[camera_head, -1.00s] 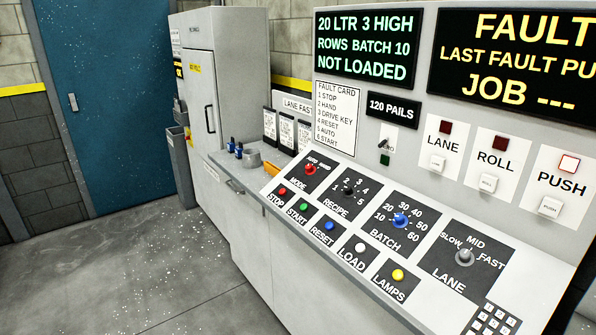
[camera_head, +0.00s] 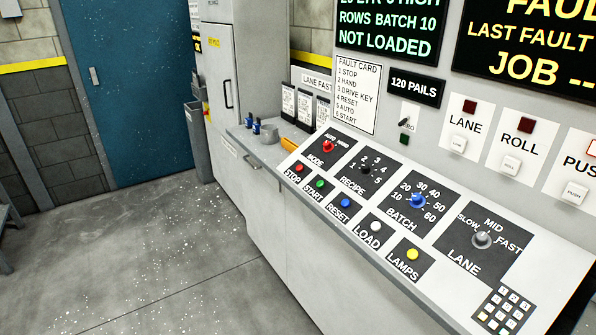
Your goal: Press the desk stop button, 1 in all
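The red stop button (camera_head: 299,168) sits at the left end of the lower row on the sloping desk panel, above its STOP label. The green start button (camera_head: 320,183) is just right of it, followed by the blue reset button (camera_head: 345,203), the white load button (camera_head: 376,226) and the yellow lamps button (camera_head: 412,254). A red mode knob (camera_head: 327,146) sits above the start button. My gripper is not in view, and nothing covers the stop button.
The desk (camera_head: 300,240) has a flat left end with blue items (camera_head: 256,127) and a grey block on it. A grey cabinet (camera_head: 222,60) and a bin (camera_head: 198,140) stand beyond, near a blue door (camera_head: 130,90).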

